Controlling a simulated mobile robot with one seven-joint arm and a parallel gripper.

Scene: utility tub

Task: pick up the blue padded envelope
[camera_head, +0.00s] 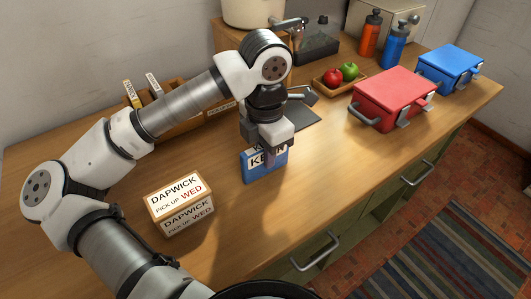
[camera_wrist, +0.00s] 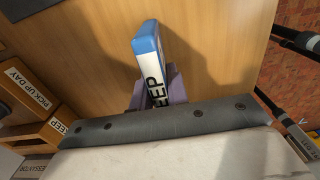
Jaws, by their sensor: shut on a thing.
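The blue padded envelope (camera_head: 249,167) stands upright on edge near the middle of the wooden counter, with a white label whose lettering is partly covered. In the wrist view the envelope (camera_wrist: 146,42) shows as a blue slab with a white label ending in "EEP". My gripper (camera_head: 266,150) comes down from above and is shut on its upper part. In the wrist view the grey-purple fingers of my gripper (camera_wrist: 156,93) lie on both sides of it. I cannot tell whether its lower edge touches the counter.
A "DAPWICK" box (camera_head: 181,207) stands to the front left. A wooden organiser (camera_head: 178,128) is behind. A red lidded box (camera_head: 392,97), a blue lidded box (camera_head: 450,68) and a fruit tray (camera_head: 325,86) stand to the right. The counter's front edge is close by, above drawers.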

